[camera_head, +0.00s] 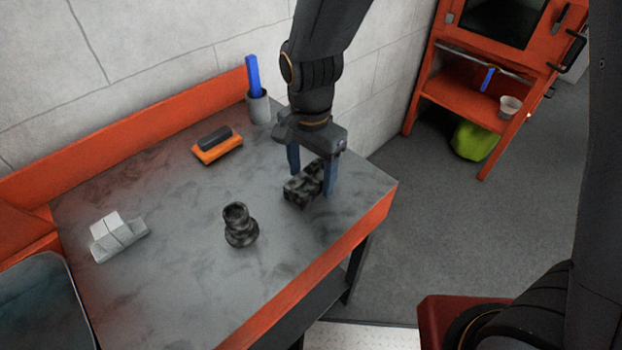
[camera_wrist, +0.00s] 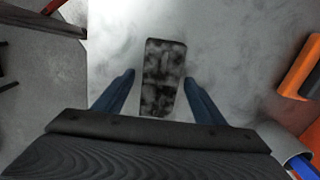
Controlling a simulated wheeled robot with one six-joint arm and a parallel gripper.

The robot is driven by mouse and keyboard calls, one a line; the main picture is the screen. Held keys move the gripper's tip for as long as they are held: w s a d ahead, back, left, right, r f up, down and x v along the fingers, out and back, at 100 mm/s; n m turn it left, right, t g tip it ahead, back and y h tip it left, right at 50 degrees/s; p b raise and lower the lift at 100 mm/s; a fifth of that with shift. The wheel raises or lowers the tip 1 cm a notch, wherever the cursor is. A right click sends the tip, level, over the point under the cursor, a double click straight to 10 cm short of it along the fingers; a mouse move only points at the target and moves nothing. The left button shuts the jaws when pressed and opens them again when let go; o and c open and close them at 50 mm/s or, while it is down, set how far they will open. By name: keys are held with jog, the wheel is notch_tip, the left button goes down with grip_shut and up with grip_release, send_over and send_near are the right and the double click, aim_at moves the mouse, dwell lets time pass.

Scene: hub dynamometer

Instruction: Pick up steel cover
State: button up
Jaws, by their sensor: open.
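A dark, mottled black-and-grey block (camera_head: 302,187) lies on the grey workbench near its right end; I take it to be the steel cover, though its look alone does not settle this. My gripper (camera_head: 312,183) points down over it with blue fingers open, one on each side. In the wrist view the block (camera_wrist: 163,78) lies lengthwise between the fingertips of my gripper (camera_wrist: 158,79), with a gap on both sides. The block's near end is close to the gripper body. I cannot tell exactly how high the fingertips are above the bench.
On the workbench (camera_head: 180,265) stand a dark stepped cylindrical part (camera_head: 240,226), a pale grey block (camera_head: 118,236), an orange-and-black item (camera_head: 217,146) and a grey cup (camera_head: 259,107) with a blue handle. An orange rim runs along the wall side. Bench surface around the block is clear.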

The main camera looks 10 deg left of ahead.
jog(key=c, duration=1.4)
jog(key=shift+r, duration=0.1)
jog(key=shift+c, duration=0.2)
